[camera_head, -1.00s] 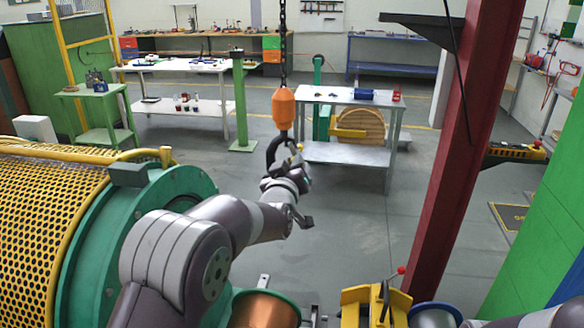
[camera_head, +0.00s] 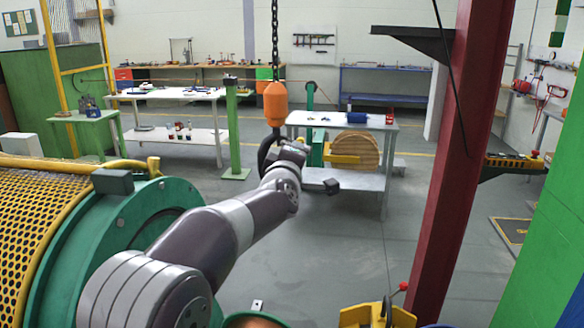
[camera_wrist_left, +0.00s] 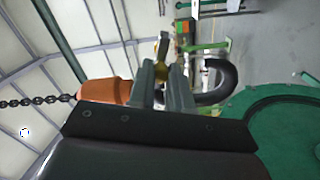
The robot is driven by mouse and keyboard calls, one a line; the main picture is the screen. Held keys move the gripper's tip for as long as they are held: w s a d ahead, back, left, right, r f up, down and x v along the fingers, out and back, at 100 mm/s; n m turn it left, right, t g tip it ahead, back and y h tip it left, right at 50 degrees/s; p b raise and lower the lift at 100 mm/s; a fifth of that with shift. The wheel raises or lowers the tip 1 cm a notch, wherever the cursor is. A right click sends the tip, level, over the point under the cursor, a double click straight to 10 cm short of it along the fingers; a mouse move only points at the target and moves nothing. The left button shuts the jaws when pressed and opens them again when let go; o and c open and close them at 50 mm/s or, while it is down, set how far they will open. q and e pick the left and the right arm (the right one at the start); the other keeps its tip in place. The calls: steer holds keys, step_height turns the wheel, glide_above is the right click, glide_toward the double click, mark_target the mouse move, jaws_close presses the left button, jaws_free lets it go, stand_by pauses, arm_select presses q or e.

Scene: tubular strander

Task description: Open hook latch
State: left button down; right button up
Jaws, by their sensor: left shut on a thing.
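The crane hook (camera_head: 265,152) is dark and curved and hangs below an orange block (camera_head: 276,104) on a chain. My left gripper (camera_head: 285,150) is at the hook, just under the block, and its wrist covers part of the hook. In the left wrist view the dark hook (camera_wrist_left: 222,82) curves beside the fingers, with the orange block (camera_wrist_left: 106,92) to their left. The left fingers (camera_wrist_left: 163,75) are close together, with a small brass-coloured piece (camera_wrist_left: 162,46), apparently the latch, at their tips. The grip itself is largely hidden. My right gripper is out of view.
The green flange and yellow mesh guard of a machine (camera_head: 30,225) stand at the left. A red column (camera_head: 460,150) stands at the right. A grey table (camera_head: 340,119) with a wooden reel stands behind the hook. Floor between them is open.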

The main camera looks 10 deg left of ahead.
arm_select(q)
steer(key=shift+r+n+b, duration=0.4)
steer(key=shift+r+n, duration=0.05)
steer(key=shift+n, duration=0.55)
steer(key=shift+r, duration=0.1)
steer(key=c, duration=1.2)
jaws_free()
steer(key=shift+d, duration=0.1)
steer(key=shift+o, duration=0.7)
steer(key=shift+w+f, duration=0.15)
steer(key=shift+f, duration=0.05)
steer(key=s+b, duration=0.2)
steer(key=s, duration=1)
steer(key=shift+s, duration=0.35)
